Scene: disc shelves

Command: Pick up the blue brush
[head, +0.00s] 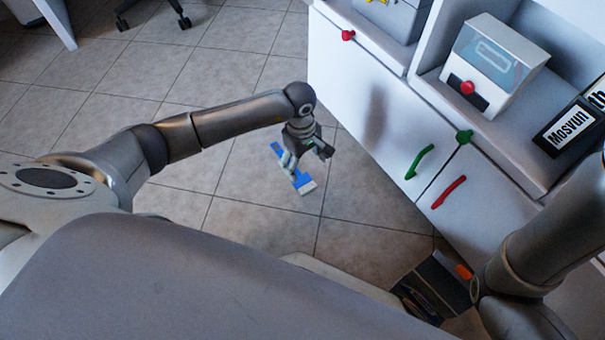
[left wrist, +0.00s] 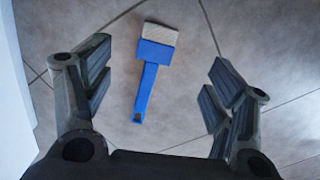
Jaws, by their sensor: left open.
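The blue brush (head: 299,179) has a blue handle and pale bristles, and lies on the tiled floor. In the left wrist view the brush (left wrist: 149,80) lies between my two fingers, with its bristles pointing away at the top and its handle toward the palm. My left gripper (head: 291,160) is above the brush and hides part of it in the head view. In the left wrist view the left gripper (left wrist: 158,80) is open and empty, with the brush apart from both fingers. My right gripper does not show in the head view.
A white cabinet (head: 380,110) with green (head: 420,162) and red (head: 449,192) handles stands to the right of the gripper. A white box (head: 492,62) sits on its shelf. Chair legs (head: 152,12) are at the top left. The tiled floor (head: 230,60) around the brush is clear.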

